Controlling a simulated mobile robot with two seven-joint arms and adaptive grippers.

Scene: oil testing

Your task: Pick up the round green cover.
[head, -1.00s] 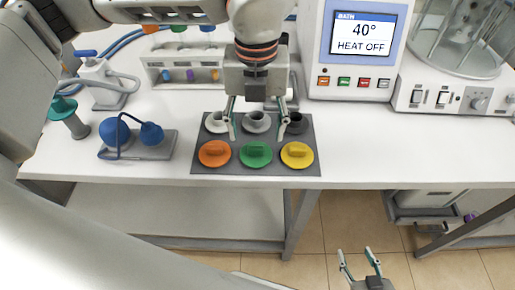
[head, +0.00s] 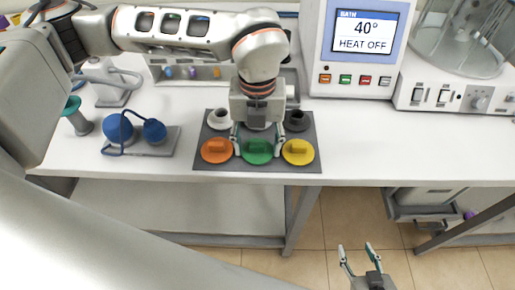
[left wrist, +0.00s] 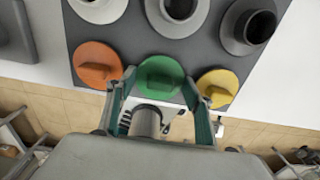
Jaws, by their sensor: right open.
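The round green cover (head: 258,152) lies on the dark grey mat (head: 228,166), between the orange cover (head: 215,151) and the yellow cover (head: 299,152). It has a raised grip bar on top. It also shows in the left wrist view (left wrist: 160,76), just beyond my fingertips. My left gripper (head: 258,148) is open above the green cover, with one finger on each side of it. In the left wrist view the open fingers (left wrist: 158,88) have nothing between them that I can see held. My right gripper (head: 359,250) is open and empty, low in front of the table.
White and dark grey cups stand on the mat behind the covers, including a dark one (head: 297,120). The heating bath (head: 352,50) stands at the back right. The front right tabletop is clear.

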